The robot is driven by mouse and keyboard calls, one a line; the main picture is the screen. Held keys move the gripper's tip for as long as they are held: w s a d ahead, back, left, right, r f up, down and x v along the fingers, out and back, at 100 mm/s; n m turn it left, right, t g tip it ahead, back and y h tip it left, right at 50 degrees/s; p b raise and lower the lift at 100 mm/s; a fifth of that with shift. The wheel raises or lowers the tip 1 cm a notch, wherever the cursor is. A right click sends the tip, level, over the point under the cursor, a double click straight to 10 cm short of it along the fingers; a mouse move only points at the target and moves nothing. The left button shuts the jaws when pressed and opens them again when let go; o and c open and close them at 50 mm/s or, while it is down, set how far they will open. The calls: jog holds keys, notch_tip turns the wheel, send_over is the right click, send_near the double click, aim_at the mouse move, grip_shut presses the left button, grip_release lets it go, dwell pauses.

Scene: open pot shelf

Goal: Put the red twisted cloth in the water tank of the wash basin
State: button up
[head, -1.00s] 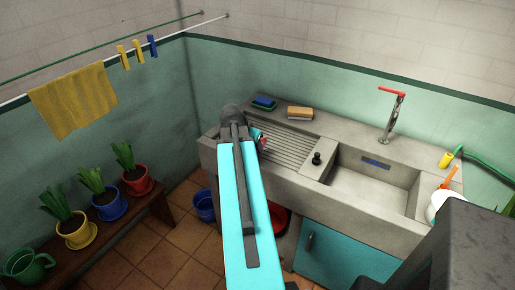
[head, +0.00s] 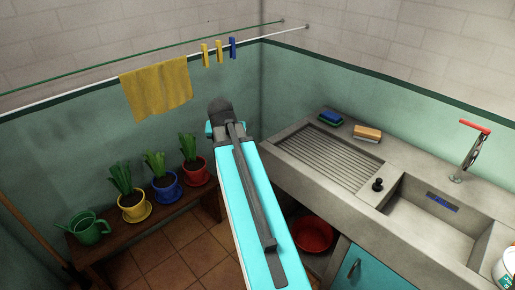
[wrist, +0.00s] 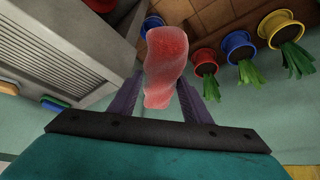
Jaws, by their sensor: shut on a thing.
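The red twisted cloth (wrist: 165,62) shows in the wrist view between the two dark fingers of my gripper (wrist: 160,88), which is shut on it. It hangs clear of any surface. In the head view my arm hides the cloth and most of the gripper, in front of the wall corner. The concrete wash basin (head: 295,170) stands to the right. Its ribbed washboard (head: 330,160) is on the left and the sunken water tank (head: 425,225) on the right, with a blue patch on its far wall. My gripper is left of the basin, away from the tank.
A black knob (head: 377,184) and a tap with a red handle (head: 470,150) stand by the tank. A sponge (head: 331,117) and a brush (head: 367,133) lie on the back ledge. Potted plants on a bench (head: 185,215) line the left; a red tub (head: 312,234) sits below the basin.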

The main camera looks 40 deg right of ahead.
jog(key=w+a+r+n+y, duration=0.1)
jog(key=w+a+r+n, duration=0.1)
jog(key=a, duration=0.9)
jog(key=w+a+r+n+t+y, duration=0.1)
jog(key=w+a+r+n, duration=0.2)
jog(key=a, duration=0.7)
jog(key=w+a+r+n+t+y, duration=0.1)
jog(key=w+a+r+n+y, duration=0.1)
jog(key=a, duration=0.9)
jog(key=shift+w+a+r+n, duration=0.35)
jog(key=shift+w+r+n, duration=0.15)
jog(key=shift+n, duration=0.7)
jog(key=shift+s, duration=0.1)
